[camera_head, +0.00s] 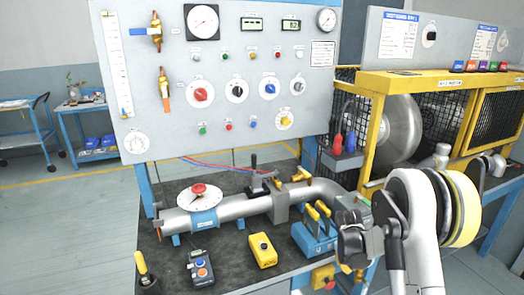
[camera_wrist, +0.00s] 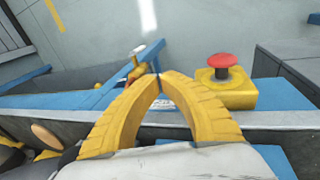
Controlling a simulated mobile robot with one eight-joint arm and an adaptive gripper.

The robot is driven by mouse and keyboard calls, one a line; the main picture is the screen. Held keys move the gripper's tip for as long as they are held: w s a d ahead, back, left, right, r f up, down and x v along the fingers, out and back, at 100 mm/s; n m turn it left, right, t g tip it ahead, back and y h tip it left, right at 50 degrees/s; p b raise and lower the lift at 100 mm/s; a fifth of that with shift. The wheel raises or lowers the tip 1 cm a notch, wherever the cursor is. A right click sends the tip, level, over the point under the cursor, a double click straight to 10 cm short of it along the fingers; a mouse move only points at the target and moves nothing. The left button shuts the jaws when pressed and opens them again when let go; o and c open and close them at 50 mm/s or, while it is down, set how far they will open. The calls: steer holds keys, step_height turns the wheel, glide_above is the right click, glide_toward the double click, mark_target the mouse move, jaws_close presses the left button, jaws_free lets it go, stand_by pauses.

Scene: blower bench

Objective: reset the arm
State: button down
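My gripper (camera_wrist: 158,76) shows in the wrist view as two yellow ribbed fingers. Their tips meet, and nothing shows between them. In the head view my arm reaches in from the right, and its grey wrist is low, by the bench's front right corner. The fingers are mostly hidden there. A red emergency-stop button on a yellow box (camera_wrist: 226,88) is just right of the fingers in the wrist view. The same yellow box (camera_head: 322,277) is left of my wrist in the head view.
The bench top (camera_head: 222,268) holds a grey pipe with a red-knobbed valve (camera_head: 199,192), a yellow meter (camera_head: 263,250), a grey control box (camera_head: 200,268) and a blue block with yellow handles (camera_head: 315,235). A gauge panel (camera_head: 220,130) stands behind. A yellow-framed blower cage (camera_head: 376,110) is at right.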

steer(key=s+a+r+m+t, duration=0.1)
steer(key=s+a+r, duration=0.25)
steer(key=r, duration=0.45)
steer(key=s+a+r+t+y, duration=0.1)
steer(key=s+a+r, duration=0.1)
steer(key=s+r, duration=0.35)
steer(key=s+a+r+m+t, duration=0.1)
steer(key=s+a+r, duration=0.1)
steer(key=r, duration=0.8)
steer(key=s+a+r+t+y, duration=0.1)
steer(key=s+a+r, duration=0.1)
steer(key=s, duration=0.7)
steer(key=s+a+r+m+t, duration=0.1)
steer(key=s+a, duration=0.3)
steer(key=s, duration=0.5)
steer(key=shift+s+a+r+m+t+y, duration=0.25)
steer(key=shift+r+m+t+y, duration=0.05)
steer(key=shift+r+y, duration=0.1)
